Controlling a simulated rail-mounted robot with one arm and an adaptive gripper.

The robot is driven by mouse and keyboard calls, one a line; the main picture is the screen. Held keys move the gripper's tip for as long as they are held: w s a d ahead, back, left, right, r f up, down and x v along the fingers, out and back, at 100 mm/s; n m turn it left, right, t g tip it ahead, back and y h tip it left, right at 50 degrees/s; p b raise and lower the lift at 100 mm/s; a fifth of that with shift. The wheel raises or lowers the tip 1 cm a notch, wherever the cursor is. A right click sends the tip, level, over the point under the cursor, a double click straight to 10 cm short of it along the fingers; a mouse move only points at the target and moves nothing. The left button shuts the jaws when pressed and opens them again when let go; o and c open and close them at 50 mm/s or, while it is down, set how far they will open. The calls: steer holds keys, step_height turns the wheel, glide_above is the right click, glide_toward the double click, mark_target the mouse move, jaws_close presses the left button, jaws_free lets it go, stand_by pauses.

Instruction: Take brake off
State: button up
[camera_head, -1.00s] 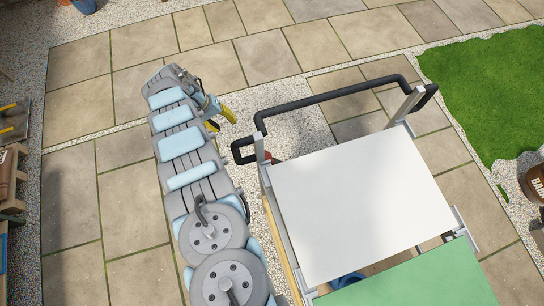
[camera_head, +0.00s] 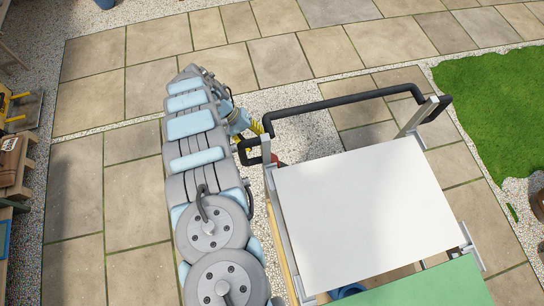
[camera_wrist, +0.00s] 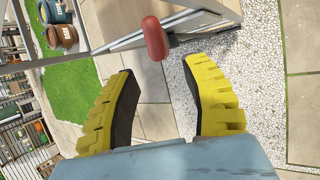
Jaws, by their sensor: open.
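A red rounded brake grip (camera_wrist: 155,38) shows in the wrist view at the top middle, by the cart's metal frame. In the head view only a small bit of red (camera_head: 274,158) shows at the cart's left post. The cart (camera_head: 360,210) has a white top and a black push handle (camera_head: 345,101). My gripper (camera_wrist: 160,95) has yellow ribbed fingers spread apart with nothing between them. The red grip lies beyond the fingertips, apart from them. In the head view my gripper (camera_head: 258,128) is beside the handle's left end, partly hidden by my arm.
A green panel (camera_head: 430,288) adjoins the white top. Wooden shelving (camera_head: 18,165) stands at the left edge. Grass (camera_head: 490,100) lies at the right. Paving (camera_head: 130,200) left of my arm is clear.

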glide_toward(284, 165)
steer(key=s+f, duration=0.1)
steer(key=s+d+f, duration=0.1)
steer(key=shift+f, duration=0.4)
jaws_close()
